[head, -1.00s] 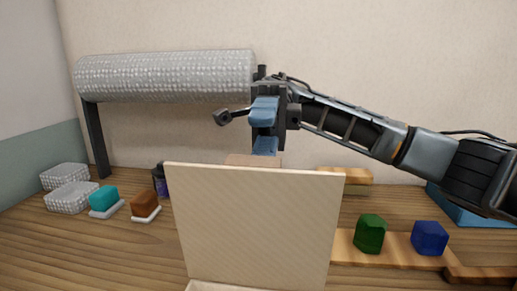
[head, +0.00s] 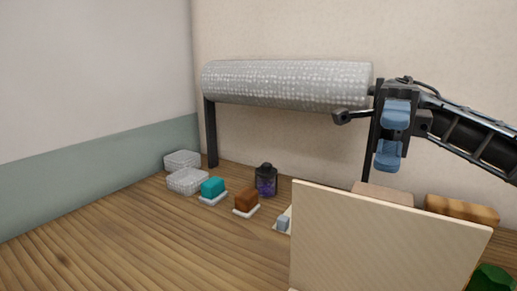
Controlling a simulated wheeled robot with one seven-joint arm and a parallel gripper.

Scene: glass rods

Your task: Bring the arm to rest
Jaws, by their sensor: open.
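My gripper (head: 392,135) is at the right of the head view, with its two blue finger pads apart, one above the other. Nothing shows between them. It is raised above a pale upright panel (head: 385,245) and overlaps the right end of a wrapped roll (head: 287,84). My arm runs from it to the right edge of the picture, where the rest is cut off.
Left of the panel are a dark jar (head: 265,181), a brown block (head: 246,199), a teal block (head: 213,186), a small grey block (head: 283,223) and clear boxes (head: 187,181). A green block (head: 491,279) is partly cut off. The left table is clear.

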